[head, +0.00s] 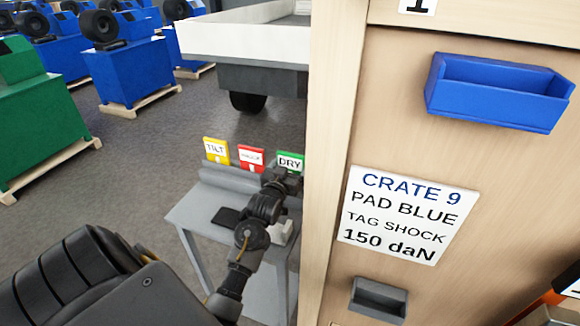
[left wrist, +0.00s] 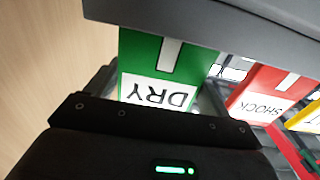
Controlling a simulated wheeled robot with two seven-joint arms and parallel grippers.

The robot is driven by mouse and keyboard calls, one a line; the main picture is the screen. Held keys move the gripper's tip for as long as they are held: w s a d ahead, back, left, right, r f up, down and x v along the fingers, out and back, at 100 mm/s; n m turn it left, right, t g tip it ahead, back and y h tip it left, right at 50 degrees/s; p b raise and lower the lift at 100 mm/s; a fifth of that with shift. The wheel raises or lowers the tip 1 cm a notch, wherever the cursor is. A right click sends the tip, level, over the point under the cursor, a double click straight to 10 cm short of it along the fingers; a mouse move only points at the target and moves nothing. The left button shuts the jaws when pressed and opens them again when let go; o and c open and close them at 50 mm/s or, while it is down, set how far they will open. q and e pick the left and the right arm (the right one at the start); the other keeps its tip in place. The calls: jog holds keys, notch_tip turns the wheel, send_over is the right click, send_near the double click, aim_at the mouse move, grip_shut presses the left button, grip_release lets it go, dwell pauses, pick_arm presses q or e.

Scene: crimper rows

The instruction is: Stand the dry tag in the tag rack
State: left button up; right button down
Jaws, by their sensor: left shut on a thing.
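The green dry tag (head: 290,161) stands upright at the right end of a row of tags in the head view. My left gripper (head: 282,180) is at it and shut on it. In the left wrist view, the dry tag (left wrist: 152,68) shows upside down, its lower part hidden. The tag rack (head: 225,180) is a grey bar at the back of a small grey table. The red shock tag (head: 251,158) and yellow tilt tag (head: 216,150) stand in it. I cannot tell whether the dry tag rests in the rack. My right gripper is not in view.
A wooden crate stands close on the right, with a white label (head: 405,215), a blue bin (head: 497,92) and a grey bin (head: 379,298). A dark flat item (head: 228,217) lies on the small table (head: 195,232). A white-topped cart (head: 245,42) stands behind.

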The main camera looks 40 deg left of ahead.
pick_arm(q)
jog(key=shift+f, duration=0.3)
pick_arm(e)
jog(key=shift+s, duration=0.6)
pick_arm(q)
jog(key=shift+f, duration=0.15)
jog(key=o, duration=0.9)
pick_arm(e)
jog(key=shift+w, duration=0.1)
pick_arm(q)
jog(key=b+v, duration=0.3)
jog(key=v, duration=0.9)
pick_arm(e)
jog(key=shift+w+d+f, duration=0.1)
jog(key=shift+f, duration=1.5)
